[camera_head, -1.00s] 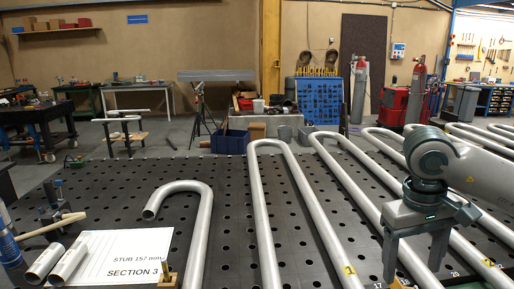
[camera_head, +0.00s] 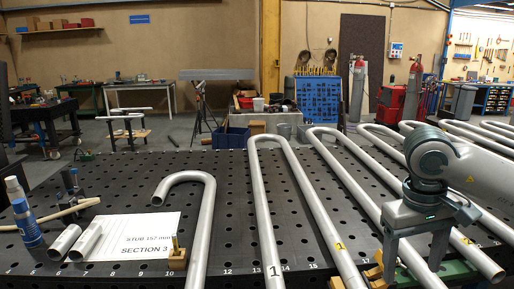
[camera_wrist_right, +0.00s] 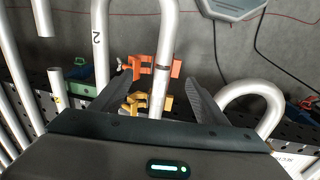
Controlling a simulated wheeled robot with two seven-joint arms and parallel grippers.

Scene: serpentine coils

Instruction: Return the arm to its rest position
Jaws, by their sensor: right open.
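My right arm reaches in from the right in the head view. Its gripper (camera_head: 410,262) points down over the right part of the perforated table (camera_head: 235,222), with its two fingers apart. In the right wrist view the fingers (camera_wrist_right: 160,95) are spread, and a silver coil tube with an orange clamp (camera_wrist_right: 164,66) and a yellow clamp (camera_wrist_right: 135,103) shows between them. I cannot tell how far the tube is from the fingers. No object is held. My left gripper is not in view.
Serpentine silver tubes (camera_head: 262,200) fill the table's middle and right. A brass-coloured block (camera_head: 177,260) stands near the front.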

